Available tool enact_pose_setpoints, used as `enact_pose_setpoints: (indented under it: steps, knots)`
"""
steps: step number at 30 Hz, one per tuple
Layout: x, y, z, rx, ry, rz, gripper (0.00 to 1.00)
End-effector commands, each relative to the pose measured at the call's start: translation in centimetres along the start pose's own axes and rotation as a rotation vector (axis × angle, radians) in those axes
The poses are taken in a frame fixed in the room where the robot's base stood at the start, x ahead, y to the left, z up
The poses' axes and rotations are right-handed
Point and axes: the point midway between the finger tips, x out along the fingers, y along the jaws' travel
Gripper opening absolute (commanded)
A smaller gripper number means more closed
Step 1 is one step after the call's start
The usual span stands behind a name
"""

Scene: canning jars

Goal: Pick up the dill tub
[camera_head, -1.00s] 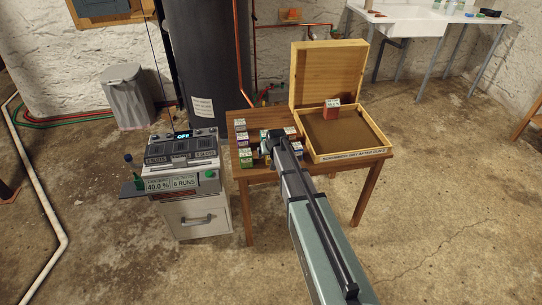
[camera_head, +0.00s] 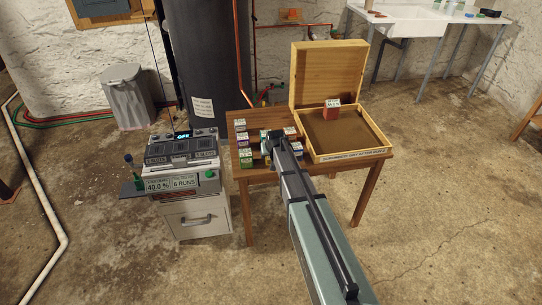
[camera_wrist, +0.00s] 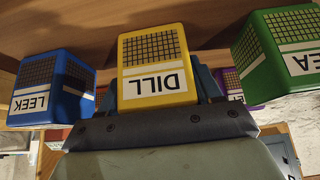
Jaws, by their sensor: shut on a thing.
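The yellow dill tub (camera_wrist: 156,55), with a white DILL label that reads upside down, is in the middle of the wrist view. My gripper (camera_wrist: 160,88) is shut on it, with a finger at each side. In the head view my gripper (camera_head: 272,141) is over the small tubs on the left part of the wooden table. There my arm hides most of the dill tub. I cannot tell whether the tub is clear of the table.
A blue leek tub (camera_wrist: 50,92) and a green tub (camera_wrist: 280,55) flank the dill tub closely. A purple tub shows partly behind. An open wooden box (camera_head: 378,128) with a red tub (camera_head: 332,112) stands right. A control unit (camera_head: 182,155) is left of the table.

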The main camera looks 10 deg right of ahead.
Motion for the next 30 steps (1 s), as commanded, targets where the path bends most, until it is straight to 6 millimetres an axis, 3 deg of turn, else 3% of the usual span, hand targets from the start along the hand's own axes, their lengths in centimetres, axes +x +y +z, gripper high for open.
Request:
enact_pose_setpoints:
  steps: [8,21,26,30]
  knots:
    - [-0.7,0.0,-0.5,0.000,0.002,0.000,0.32]
    - [-6.3,0.0,-4.0,0.000,0.002,-0.001,0.32]
    - [-7.6,-0.1,-4.9,-0.001,0.000,-0.001,0.32]
    - [-8.3,-1.3,-5.3,-0.013,0.000,-0.009,0.32]
